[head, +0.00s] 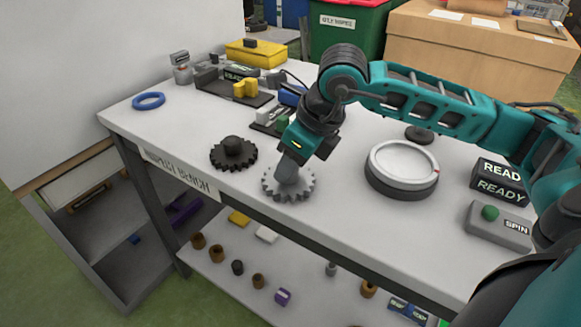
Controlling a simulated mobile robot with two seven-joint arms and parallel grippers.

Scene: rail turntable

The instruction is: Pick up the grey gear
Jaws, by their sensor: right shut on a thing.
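The grey gear (296,189) lies flat on the bench top near its front edge. My right gripper (289,170) comes down over it from the right and is shut on the gear's raised middle. The fingers and wrist hide part of the hub and the gear's far side. The gear looks to be at or just above the bench surface; I cannot tell which. My left gripper does not show.
A dark gear (233,154) sits just left of the grey one. A round turntable (404,164) stands to the right, with a SPIN button box (490,222) and READY signs (500,182) beyond. A blue ring (149,101) lies far left. The bench (345,222) is clear in front.

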